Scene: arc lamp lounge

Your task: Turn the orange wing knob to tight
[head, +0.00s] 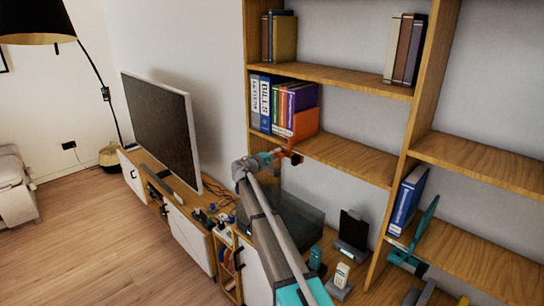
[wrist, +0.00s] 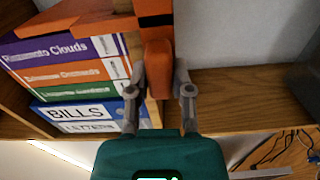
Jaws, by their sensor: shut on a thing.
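The orange wing knob (wrist: 158,62) stands between the fingers of my gripper (wrist: 160,76) in the wrist view. The grey fingers are shut on it, one on each side. An orange body with a dark band (wrist: 155,20) is above the knob, at the top edge of that view. In the head view my gripper (head: 277,156) is at the shelf's front edge, below an orange holder (head: 306,123). The knob is too small there to make out clearly. I cannot see any tight mark, and the knob's turn angle cannot be read.
Binders (head: 265,103) stand upright on the wooden shelf (head: 350,160), left of the orange holder; purple, orange and green ones show too. A television (head: 160,125) stands on the low cabinet at left. Small devices (head: 342,276) stand below the shelf. Open floor lies at the left.

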